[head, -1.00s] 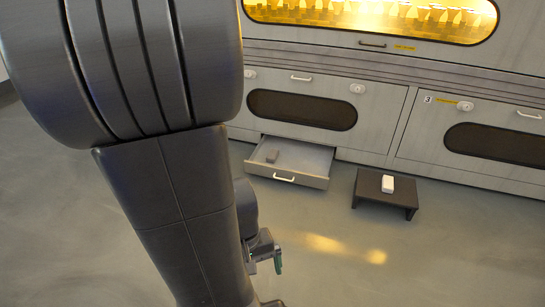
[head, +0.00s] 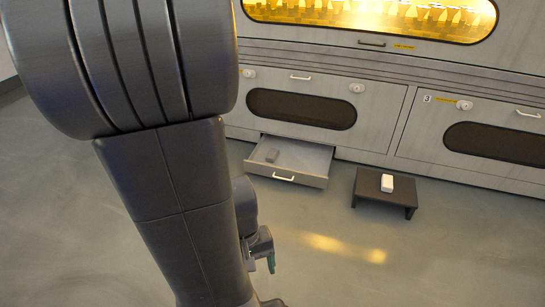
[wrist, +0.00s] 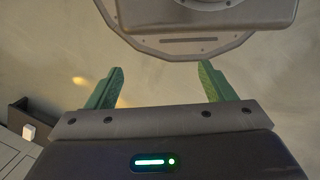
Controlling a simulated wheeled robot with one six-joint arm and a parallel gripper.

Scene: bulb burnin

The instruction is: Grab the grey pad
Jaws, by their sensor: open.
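The grey pad (head: 271,155) lies inside the open low drawer (head: 312,179), toward its left side, in the head view. My gripper (head: 268,262) hangs low in front of the drawer, partly hidden by my arm, and is apart from the pad. In the wrist view my gripper (wrist: 160,85) has its two green fingers spread wide with nothing between them. The pad does not show in the wrist view.
A dark low stool (head: 384,200) with a white block (head: 387,183) on it stands right of the drawer. The grey cabinet (head: 380,110) with a lit amber window (head: 370,15) is behind. The floor in front is clear.

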